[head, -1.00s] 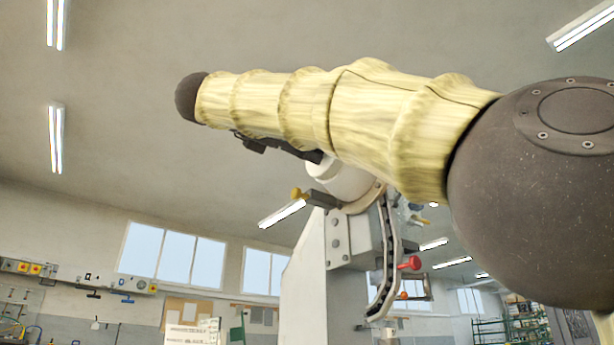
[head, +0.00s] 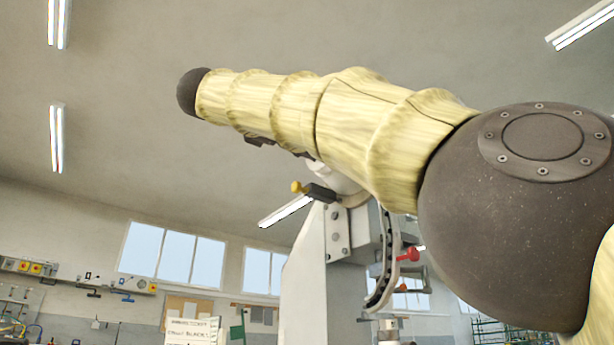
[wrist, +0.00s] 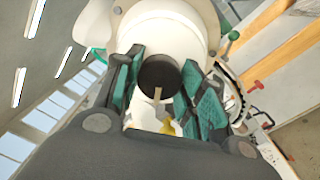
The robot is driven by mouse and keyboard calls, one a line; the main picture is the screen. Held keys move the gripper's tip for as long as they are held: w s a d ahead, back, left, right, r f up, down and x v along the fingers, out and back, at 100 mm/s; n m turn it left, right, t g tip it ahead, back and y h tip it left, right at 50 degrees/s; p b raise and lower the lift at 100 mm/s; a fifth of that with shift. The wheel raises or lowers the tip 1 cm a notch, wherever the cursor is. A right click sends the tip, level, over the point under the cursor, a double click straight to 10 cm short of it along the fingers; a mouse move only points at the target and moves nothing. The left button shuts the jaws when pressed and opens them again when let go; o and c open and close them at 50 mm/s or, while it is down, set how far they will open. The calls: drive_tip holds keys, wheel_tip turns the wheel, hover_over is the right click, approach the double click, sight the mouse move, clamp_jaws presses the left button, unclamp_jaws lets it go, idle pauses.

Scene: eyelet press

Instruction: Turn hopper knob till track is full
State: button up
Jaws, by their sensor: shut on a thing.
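In the wrist view my gripper (wrist: 160,88) has its teal-padded fingers on either side of a round dark knob (wrist: 157,72) with a pale mark on its face. The fingers are shut on it. The knob sits on the front of the white hopper (wrist: 165,28). In the head view the hopper (head: 340,180) is mostly hidden behind my arm, and the knob is hidden. The curved track (head: 384,268) runs down from the hopper; its upper end is covered by my arm. Dark marks show along it, too small to tell how full it is.
The press frame (head: 305,275) stands under the hopper. A yellow-tipped dark bracket (head: 315,191) sticks out at its left, and a red knob (head: 408,254) sits beside the track. Wall boards and windows lie far behind.

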drive_tip(key=o, duration=1)
drive_tip(key=shift+r+n, duration=0.1)
drive_tip(key=shift+n, duration=0.2)
